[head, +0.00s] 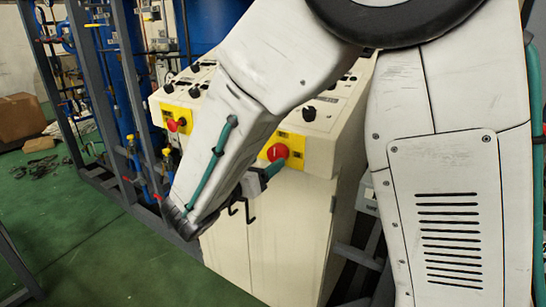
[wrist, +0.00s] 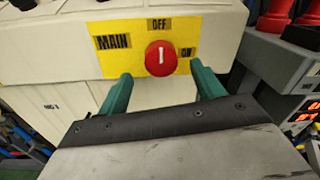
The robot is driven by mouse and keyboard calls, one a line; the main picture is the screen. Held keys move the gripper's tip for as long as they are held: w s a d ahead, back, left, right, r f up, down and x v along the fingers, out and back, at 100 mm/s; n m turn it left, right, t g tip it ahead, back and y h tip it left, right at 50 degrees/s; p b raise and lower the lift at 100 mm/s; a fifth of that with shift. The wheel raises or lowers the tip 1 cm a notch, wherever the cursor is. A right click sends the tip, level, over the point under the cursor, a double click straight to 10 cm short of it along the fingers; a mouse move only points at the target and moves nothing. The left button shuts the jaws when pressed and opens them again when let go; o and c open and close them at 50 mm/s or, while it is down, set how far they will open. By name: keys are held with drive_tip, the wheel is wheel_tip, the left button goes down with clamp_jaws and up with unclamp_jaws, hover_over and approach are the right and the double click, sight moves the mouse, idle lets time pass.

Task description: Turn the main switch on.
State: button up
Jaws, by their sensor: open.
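The main switch is a round red knob (wrist: 160,60) on a yellow plate (wrist: 118,62) marked MAIN, OFF and ON in the wrist view. Its white mark stands upright, toward OFF; ON is at the right. In the head view the red knob (head: 277,152) is on the front of the cream cabinet. My gripper (wrist: 160,74) has two green fingers, spread apart, one at each lower side of the knob. Nothing is held between them. In the head view my gripper (head: 268,170) is just below and in front of the knob, partly hidden by my arm.
Another red knob on a yellow plate (head: 178,122) is further left on the cream cabinet (head: 285,235). Grey equipment with red displays (wrist: 295,85) stands at the right in the wrist view.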

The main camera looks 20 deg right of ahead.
sight(274, 156)
drive_tip(key=shift+x, duration=2.4)
drive_tip(key=c, duration=1)
